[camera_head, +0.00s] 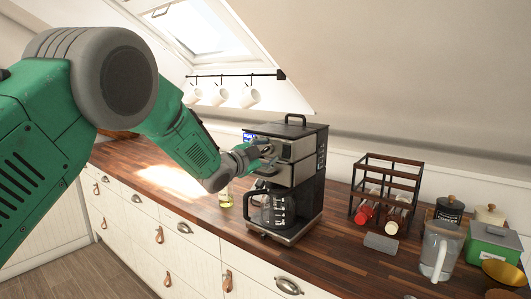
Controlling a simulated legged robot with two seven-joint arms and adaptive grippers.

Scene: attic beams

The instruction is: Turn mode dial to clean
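The coffee machine (308,142) stands upright on the wooden counter, with a black top, a steel front band and a glass carafe (278,211) in its lower bay. My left arm reaches in from the left. My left gripper (266,150) is at the upper front of the machine, at its control panel. It covers part of the panel, so I cannot make out the mode dial or its setting. The fingers are small and partly hidden, so I cannot tell whether they touch the dial or are closed. My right gripper is not in view.
A dark rack (388,176) with bottles stands right of the machine. A grey block (381,243), a clear pitcher (437,252), a green box (491,243) and canisters are farther right. White mugs (249,97) hang from a rail behind. A yellowish bottle (226,197) stands left of the machine.

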